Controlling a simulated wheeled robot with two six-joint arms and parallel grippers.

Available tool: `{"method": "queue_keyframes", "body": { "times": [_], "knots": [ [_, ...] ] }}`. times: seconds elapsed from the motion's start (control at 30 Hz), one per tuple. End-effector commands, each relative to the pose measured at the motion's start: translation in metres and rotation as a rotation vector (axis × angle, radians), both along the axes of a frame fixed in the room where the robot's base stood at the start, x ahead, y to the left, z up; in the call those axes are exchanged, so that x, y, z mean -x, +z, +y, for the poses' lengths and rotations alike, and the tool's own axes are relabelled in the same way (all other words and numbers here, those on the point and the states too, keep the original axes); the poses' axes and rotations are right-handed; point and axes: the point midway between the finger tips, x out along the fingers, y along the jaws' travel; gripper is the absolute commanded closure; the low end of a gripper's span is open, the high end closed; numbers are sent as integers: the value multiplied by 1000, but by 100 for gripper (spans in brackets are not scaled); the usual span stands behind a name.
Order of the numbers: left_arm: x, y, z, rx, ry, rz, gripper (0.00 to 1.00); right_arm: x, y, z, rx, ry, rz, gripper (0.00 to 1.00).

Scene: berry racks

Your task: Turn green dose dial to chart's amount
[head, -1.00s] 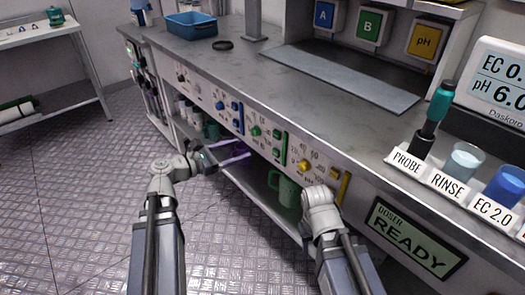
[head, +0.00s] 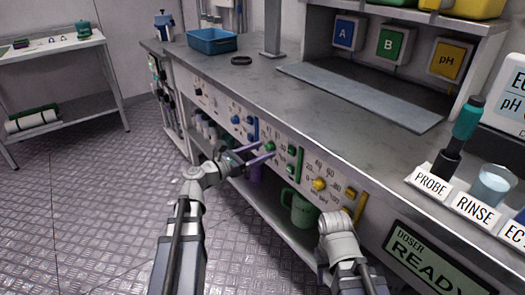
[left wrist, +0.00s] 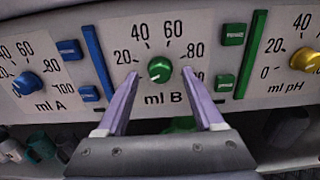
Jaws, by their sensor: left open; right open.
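The green dose dial (left wrist: 160,69) is a round knob on the "ml B" panel, with a scale from 0 to 100 around it. Its pale pointer mark is small, and I cannot read its value surely. The dial also shows in the head view (head: 270,147). My left gripper (left wrist: 161,75) is open, its purple fingers on either side of the dial, seemingly not pressing it. It also shows in the head view (head: 262,152) at the panel. My right gripper is hidden behind its arm near the yellow dial. The chart is not in view.
The blue dial (left wrist: 27,84) and yellow dial (left wrist: 304,60) flank the green one. Green buttons (left wrist: 234,34) and a green bar (left wrist: 252,50) stand to its right. A green mug (head: 302,207) stands on the shelf below. The doser display (head: 431,255) reads READY.

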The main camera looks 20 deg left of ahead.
Motion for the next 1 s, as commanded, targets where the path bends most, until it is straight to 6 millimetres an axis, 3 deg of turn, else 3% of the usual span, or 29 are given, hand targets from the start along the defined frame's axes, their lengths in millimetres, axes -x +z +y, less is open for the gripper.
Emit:
{"method": "queue_keyframes", "body": {
  "times": [0.4,1.0],
  "knots": [
    [-6,0,-5,0,0,0,32,0,0,0,0,0,0,50],
    [-6,0,-5,0,0,0,99,0,0,0,0,0,0,50]
  ]
}}
